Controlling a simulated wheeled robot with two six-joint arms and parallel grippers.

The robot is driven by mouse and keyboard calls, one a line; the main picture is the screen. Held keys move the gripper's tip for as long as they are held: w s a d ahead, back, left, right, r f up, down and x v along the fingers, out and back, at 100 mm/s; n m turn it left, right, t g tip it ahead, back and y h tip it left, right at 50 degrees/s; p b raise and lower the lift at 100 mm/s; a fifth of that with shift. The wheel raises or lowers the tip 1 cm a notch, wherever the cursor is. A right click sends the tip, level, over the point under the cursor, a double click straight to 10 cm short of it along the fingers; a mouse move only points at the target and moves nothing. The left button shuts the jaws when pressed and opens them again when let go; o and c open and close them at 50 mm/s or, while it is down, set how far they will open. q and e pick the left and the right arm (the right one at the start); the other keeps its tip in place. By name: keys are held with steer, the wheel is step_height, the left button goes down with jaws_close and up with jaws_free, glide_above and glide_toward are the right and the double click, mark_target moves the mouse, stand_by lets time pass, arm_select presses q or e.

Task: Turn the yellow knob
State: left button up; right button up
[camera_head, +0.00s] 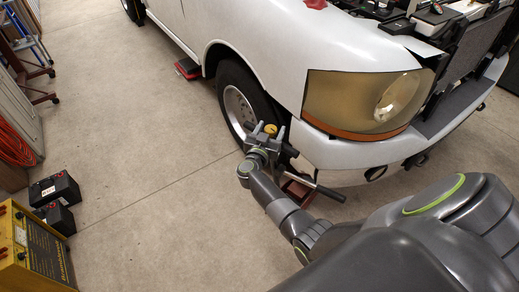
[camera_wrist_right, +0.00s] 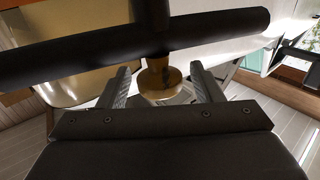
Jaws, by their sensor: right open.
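The yellow knob (camera_head: 270,129) shows in the head view as a small round top beside the front wheel of the white pickup. My right gripper (camera_head: 266,132) is at it, with a fingertip on either side. In the right wrist view the knob (camera_wrist_right: 160,80) is a gold-yellow cylinder between the two open fingers of my right gripper (camera_wrist_right: 160,88). Gaps show between the knob and both fingers. A thick black bar (camera_wrist_right: 90,45) crosses above and partly hides the knob's upper part. My left gripper is not in view.
The white pickup's fender (camera_head: 260,40) and headlight (camera_head: 360,100) are close by. The front wheel (camera_head: 240,103) is just behind the gripper. A black battery (camera_head: 55,190) and yellow charger (camera_head: 35,255) stand at left. The floor between is clear.

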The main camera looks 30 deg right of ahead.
steer(key=p+v, duration=0.4)
steer(key=v, duration=1.1)
steer(key=shift+s+p, duration=0.15)
steer(key=shift+p, duration=0.2)
steer(key=shift+a+r, duration=0.1)
